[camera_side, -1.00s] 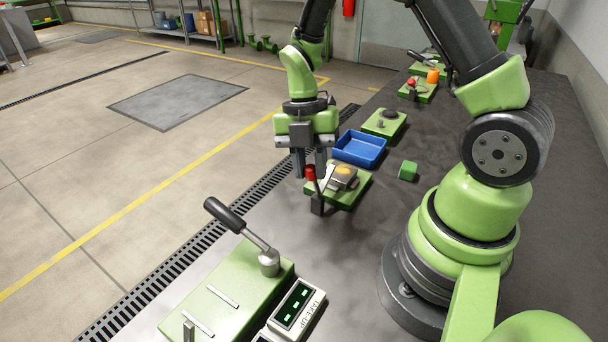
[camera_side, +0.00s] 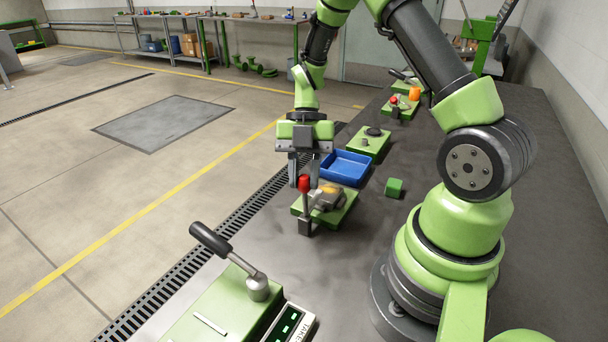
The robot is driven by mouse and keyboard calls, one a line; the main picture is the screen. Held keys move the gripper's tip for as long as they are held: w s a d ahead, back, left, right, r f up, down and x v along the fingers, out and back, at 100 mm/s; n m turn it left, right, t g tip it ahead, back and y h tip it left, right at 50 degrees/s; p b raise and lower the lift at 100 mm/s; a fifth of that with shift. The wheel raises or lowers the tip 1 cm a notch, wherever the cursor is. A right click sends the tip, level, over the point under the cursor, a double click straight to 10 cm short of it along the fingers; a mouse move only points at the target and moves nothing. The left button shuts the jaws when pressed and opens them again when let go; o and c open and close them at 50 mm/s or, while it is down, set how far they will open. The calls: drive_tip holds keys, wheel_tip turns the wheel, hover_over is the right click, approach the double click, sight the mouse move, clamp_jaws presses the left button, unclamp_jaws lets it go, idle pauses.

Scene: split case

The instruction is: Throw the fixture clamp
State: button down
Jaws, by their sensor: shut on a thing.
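The fixture clamp (camera_side: 306,215) stands at the near left corner of a green fixture plate (camera_side: 335,215). It has a dark upright lever with a red knob (camera_side: 304,183). A grey part with a yellow-orange top (camera_side: 329,197) sits on the plate beside the lever. My gripper (camera_side: 303,182) points down over the clamp, with its fingers on either side of the red knob, shut on it. The lever looks close to upright. The fingers partly hide what lies behind them.
A blue tray (camera_side: 346,167) lies just behind the fixture, and a green block (camera_side: 394,187) to its right. More green fixtures (camera_side: 368,142) stand farther back. In front are a green box with a large black-handled lever (camera_side: 210,239) and a display panel (camera_side: 289,324).

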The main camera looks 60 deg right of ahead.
drive_tip(key=c, duration=0.9)
unclamp_jaws()
wheel_tip(320, 180, up, 10)
drive_tip(key=shift+r, duration=0.1)
